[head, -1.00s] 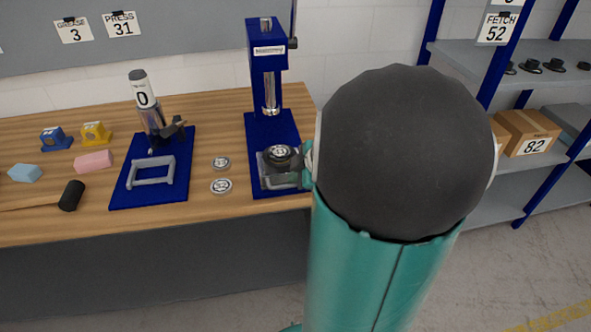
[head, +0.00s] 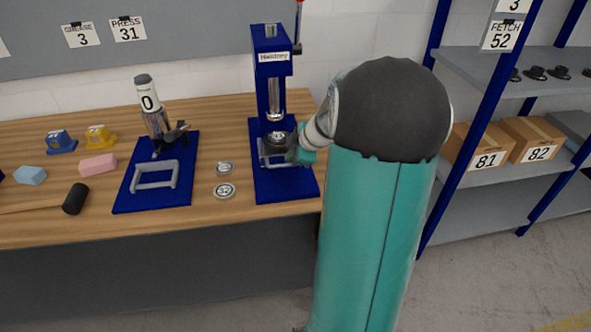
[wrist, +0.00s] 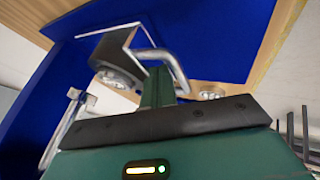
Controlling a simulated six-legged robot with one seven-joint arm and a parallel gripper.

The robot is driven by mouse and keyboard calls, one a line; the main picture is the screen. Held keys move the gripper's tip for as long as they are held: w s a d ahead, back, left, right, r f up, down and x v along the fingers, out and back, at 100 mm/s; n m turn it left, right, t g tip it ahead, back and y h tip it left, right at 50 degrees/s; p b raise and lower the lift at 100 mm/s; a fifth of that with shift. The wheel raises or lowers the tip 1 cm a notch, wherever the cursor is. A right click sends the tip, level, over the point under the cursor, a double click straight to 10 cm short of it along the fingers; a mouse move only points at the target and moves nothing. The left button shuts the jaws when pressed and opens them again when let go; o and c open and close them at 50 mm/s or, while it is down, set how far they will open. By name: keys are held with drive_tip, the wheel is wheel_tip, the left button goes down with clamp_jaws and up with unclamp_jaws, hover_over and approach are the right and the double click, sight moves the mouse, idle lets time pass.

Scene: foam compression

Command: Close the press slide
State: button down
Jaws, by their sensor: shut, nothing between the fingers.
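The blue press (head: 272,65) stands upright at the right end of the bench, its steel ram (head: 274,100) pointing down. The slide (head: 272,155) sits low on the press base, with a round metal disc (head: 277,138) on it close below the ram tip. My gripper (head: 297,153) is at the right front of the slide, partly hidden by my wrist. In the wrist view my shut, narrow fingers (wrist: 158,85) lie at the grey bar handle (wrist: 172,62) of the slide. I cannot tell whether they touch it. The disc also shows there (wrist: 122,76).
Two loose discs (head: 224,190) lie left of the press base. A blue plate (head: 128,202) with a grey frame and a device stands further left, beside coloured blocks and a black mallet head (head: 76,198). A shelf with boxes (head: 532,138) is at the right.

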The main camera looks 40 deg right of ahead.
sight(285, 141)
drive_tip(key=w+d, duration=0.2)
drive_tip(key=w, duration=0.1)
drive_tip(key=w+d, duration=0.1)
drive_tip(key=w, duration=0.1)
drive_tip(key=shift+w+d, duration=0.2)
drive_tip(key=shift+d, duration=0.1)
drive_tip(key=shift+w+d+r, duration=0.1)
drive_tip(key=shift+w+d, duration=0.05)
drive_tip(key=shift+w, duration=0.05)
drive_tip(key=shift+w+r, duration=0.1)
drive_tip(key=shift+r, duration=0.05)
